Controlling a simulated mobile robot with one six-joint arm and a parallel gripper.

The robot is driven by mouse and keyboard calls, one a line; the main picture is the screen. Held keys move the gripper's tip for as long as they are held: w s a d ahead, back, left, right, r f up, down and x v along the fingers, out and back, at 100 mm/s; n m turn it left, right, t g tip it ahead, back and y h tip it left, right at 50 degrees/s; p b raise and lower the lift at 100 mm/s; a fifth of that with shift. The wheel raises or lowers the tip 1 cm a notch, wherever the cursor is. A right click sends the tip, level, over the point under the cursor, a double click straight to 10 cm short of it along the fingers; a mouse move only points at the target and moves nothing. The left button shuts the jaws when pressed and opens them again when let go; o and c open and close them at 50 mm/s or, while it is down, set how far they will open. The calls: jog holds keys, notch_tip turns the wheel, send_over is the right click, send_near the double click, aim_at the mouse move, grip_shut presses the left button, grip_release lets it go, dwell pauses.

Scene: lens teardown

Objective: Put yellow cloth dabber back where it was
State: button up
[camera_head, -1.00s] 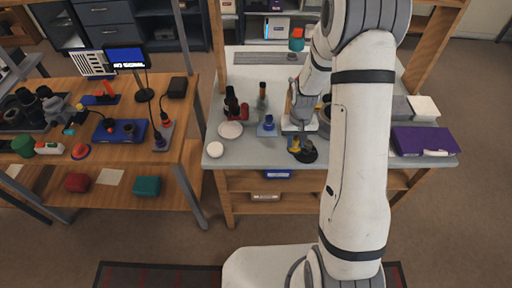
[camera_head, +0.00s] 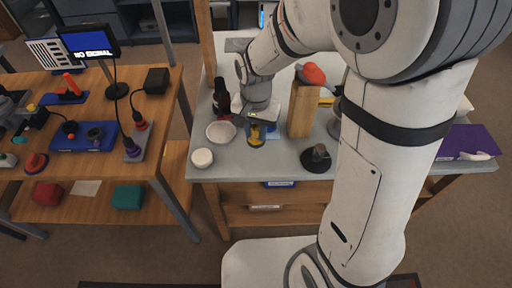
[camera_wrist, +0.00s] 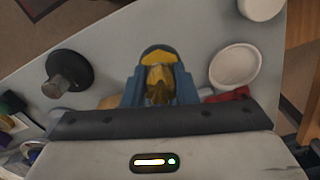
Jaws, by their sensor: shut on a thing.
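My gripper (camera_head: 254,128) is shut on the yellow cloth dabber (camera_head: 255,137), low over the grey worktop (camera_head: 270,165). In the wrist view the dabber (camera_wrist: 157,78) shows as a yellow-brown piece between the two blue-grey fingers (camera_wrist: 159,88). A blue rim lies just behind the dabber there; I cannot tell whether the dabber touches it. A round black base with a short post (camera_head: 318,158) stands to the right of my gripper, apart from it, and also shows at the left of the wrist view (camera_wrist: 68,75).
A white dish (camera_head: 221,132) and a small white pot (camera_head: 202,157) are close on the left. An upright wooden block (camera_head: 302,108) with a red-orange top is close on the right. The worktop's front strip is clear.

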jog(key=shift+f, duration=3.55)
jog(key=shift+f, duration=0.1)
jog(key=shift+f+b, duration=0.15)
jog(key=shift+b, duration=0.2)
jog(key=o, duration=0.9)
jog(key=shift+o, duration=0.2)
